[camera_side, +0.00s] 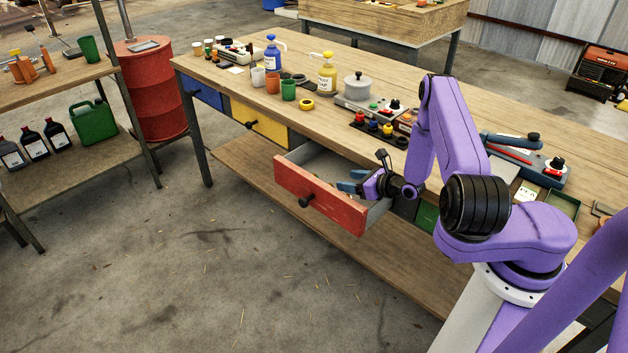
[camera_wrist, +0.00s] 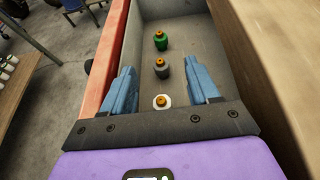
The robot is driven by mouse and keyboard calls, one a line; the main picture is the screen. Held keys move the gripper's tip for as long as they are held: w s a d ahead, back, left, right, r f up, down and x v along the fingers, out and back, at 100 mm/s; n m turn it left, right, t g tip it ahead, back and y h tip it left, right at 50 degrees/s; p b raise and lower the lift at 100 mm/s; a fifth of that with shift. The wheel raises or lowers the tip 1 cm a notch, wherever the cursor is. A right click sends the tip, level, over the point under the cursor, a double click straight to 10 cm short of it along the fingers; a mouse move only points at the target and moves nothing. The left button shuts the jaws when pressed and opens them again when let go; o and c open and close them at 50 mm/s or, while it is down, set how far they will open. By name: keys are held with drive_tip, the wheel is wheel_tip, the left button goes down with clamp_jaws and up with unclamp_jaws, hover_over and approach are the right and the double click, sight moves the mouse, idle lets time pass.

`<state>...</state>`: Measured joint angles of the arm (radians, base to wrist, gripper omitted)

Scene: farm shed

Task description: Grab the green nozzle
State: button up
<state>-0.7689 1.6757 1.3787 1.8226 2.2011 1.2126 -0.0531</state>
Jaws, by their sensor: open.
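The green nozzle (camera_wrist: 160,40), with an orange tip, stands in the open red-fronted drawer (camera_side: 320,196), farthest from my gripper of the three nozzles in the wrist view. A grey nozzle (camera_wrist: 162,68) and a white nozzle (camera_wrist: 162,102), both with orange tips, stand in a row nearer to me. My gripper (camera_side: 348,181) is at the drawer opening, its blue fingers apart. In the wrist view my gripper (camera_wrist: 162,82) has the white nozzle between its fingers, near the palm, and holds nothing. The nozzles are hidden in the side view.
The drawer's red front (camera_wrist: 108,62) and the wooden bench edge (camera_wrist: 250,50) lie close on either side of my gripper. The bench top above carries a grey pot (camera_side: 357,87), bottles and control boxes. The drawer floor around the green nozzle is clear.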

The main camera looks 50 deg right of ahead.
drive_tip(key=x, duration=0.8)
drive_tip(key=shift+r+x, duration=0.15)
drive_tip(key=shift+x, duration=1.15)
drive_tip(key=shift+r+x, duration=0.15)
drive_tip(key=shift+x, duration=1.15)
drive_tip(key=shift+w, duration=0.1)
clamp_jaws()
